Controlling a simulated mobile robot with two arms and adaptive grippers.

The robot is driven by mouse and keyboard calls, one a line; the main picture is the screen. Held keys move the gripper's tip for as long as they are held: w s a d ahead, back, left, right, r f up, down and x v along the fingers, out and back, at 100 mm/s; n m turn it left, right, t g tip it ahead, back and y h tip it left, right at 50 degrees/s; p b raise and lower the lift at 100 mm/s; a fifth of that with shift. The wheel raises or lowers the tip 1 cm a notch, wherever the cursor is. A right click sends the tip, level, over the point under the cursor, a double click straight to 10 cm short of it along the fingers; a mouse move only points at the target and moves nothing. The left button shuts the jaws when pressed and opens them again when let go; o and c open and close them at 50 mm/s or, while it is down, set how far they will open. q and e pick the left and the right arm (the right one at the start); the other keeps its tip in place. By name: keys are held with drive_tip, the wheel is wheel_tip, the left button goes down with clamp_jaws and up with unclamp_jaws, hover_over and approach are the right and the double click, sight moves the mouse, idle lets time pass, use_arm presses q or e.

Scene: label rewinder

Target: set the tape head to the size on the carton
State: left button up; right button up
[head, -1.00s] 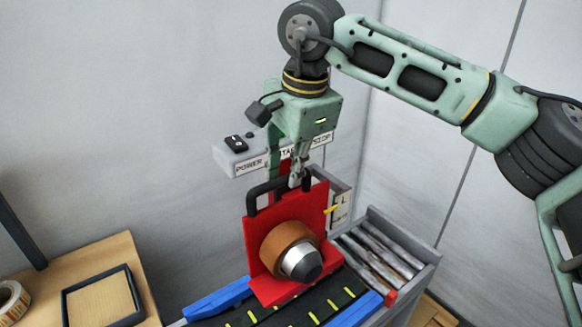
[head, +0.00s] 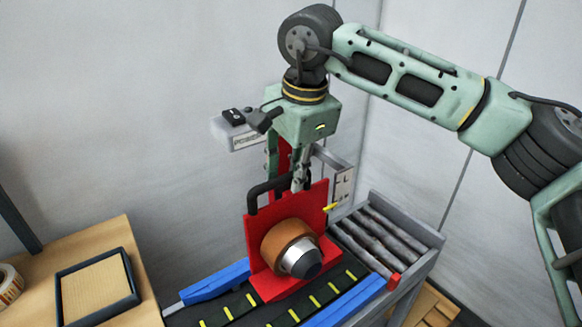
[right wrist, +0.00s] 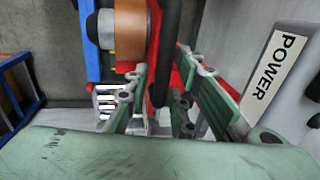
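The tape head is a red plate (head: 313,215) with a brown tape roll (head: 282,239) and a black loop handle (head: 253,198). It sits low over the belt on its post. My right gripper (head: 298,186) points down at the handle's top. A yellow pointer (head: 331,207) is near the lower end of the pale size scale (head: 343,186), whose letters I cannot read. No carton is identifiable. My left gripper is out of view.
The dark belt (head: 240,309) runs under the head between blue side rails (head: 215,283). Metal rollers (head: 380,240) lie to the right. A wooden table (head: 100,238) at left bears a dark-framed tray (head: 128,270).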

drive_tip(key=shift+o, duration=0.5)
drive_tip(key=shift+r, duration=0.1)
drive_tip(key=shift+r, duration=0.2)
wheel_tip(320, 180, up, 11)
drive_tip(key=s+d, duration=0.1)
drive_tip(key=s, duration=0.1)
drive_tip(key=shift+d+r, duration=0.15)
drive_tip(key=shift+r, duration=0.05)
